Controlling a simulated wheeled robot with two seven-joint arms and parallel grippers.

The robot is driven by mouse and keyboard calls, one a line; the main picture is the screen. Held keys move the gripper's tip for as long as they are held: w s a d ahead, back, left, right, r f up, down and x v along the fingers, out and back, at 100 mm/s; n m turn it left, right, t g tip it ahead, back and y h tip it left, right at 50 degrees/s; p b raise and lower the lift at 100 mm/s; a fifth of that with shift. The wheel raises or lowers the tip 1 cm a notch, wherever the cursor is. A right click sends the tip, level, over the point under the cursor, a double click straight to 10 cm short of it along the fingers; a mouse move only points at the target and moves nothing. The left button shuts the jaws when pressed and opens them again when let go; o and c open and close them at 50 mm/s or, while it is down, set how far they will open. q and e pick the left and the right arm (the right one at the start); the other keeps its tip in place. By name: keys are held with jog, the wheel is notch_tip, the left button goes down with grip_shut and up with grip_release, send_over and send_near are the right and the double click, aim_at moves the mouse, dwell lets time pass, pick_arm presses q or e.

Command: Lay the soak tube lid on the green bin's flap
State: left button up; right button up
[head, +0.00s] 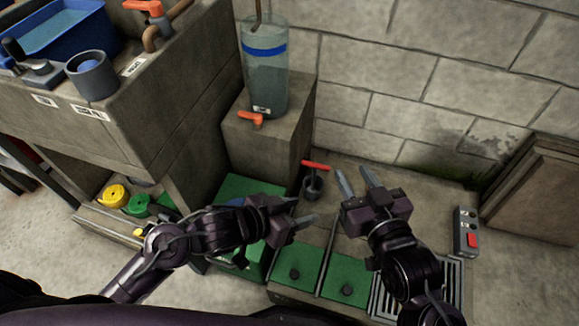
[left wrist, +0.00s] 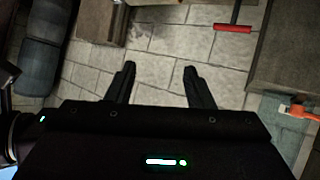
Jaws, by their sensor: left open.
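A clear soak tube (head: 266,80) with a blue band stands upright on a concrete block in the head view. A thin brown rod (head: 257,14) shows at its top; I cannot make out a separate lid. A green box (head: 250,187), likely the green bin, stands below the block, partly hidden by my left arm; I cannot make out its flap. My left gripper (head: 300,213) is open and empty in front of it; its two fingers (left wrist: 159,72) stand apart in the left wrist view. My right gripper (head: 355,180) is open and empty, fingers pointing up-left.
A red-handled tool (head: 315,166) stands in a dark cup near the wall. A grey switch box (head: 466,232) is at right.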

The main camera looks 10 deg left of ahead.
pick_arm(q)
jog(key=w+a+r+n+t+y, duration=0.1)
jog(key=w+r+n+t, duration=0.1)
jog(key=r+t, duration=0.4)
notch_tip(320, 180, up, 4)
jog(key=shift+w+a+r+t+y, duration=0.1)
jog(key=shift+w+a+t+y, duration=0.25)
jog(key=shift+w, duration=0.25)
